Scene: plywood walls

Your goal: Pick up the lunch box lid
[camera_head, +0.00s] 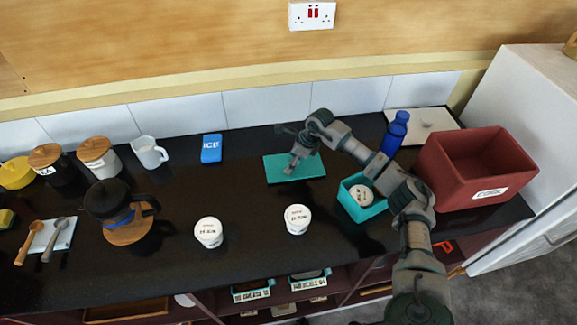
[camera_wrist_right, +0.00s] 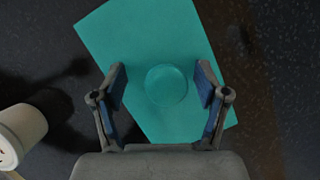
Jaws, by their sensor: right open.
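The lunch box lid (camera_head: 310,166) is a flat teal rectangle lying on the black counter. In the right wrist view the lid (camera_wrist_right: 150,40) has a round raised knob (camera_wrist_right: 166,85) in its middle. My right gripper (camera_head: 293,168) is over the lid. In the right wrist view its two fingers (camera_wrist_right: 162,85) are open, one on each side of the knob, and nothing is held. Whether they touch the lid cannot be told. The teal lunch box (camera_head: 350,207) stands open to the right with a white round tub (camera_head: 361,195) in it. My left gripper is not in view.
Two white tubs (camera_head: 208,233) (camera_head: 298,219) stand in front of the lid; one also shows in the wrist view (camera_wrist_right: 20,130). A blue ice pack (camera_head: 211,148), blue bottle (camera_head: 396,133) and red bin (camera_head: 475,170) are nearby. A coffee press (camera_head: 110,205) stands left.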

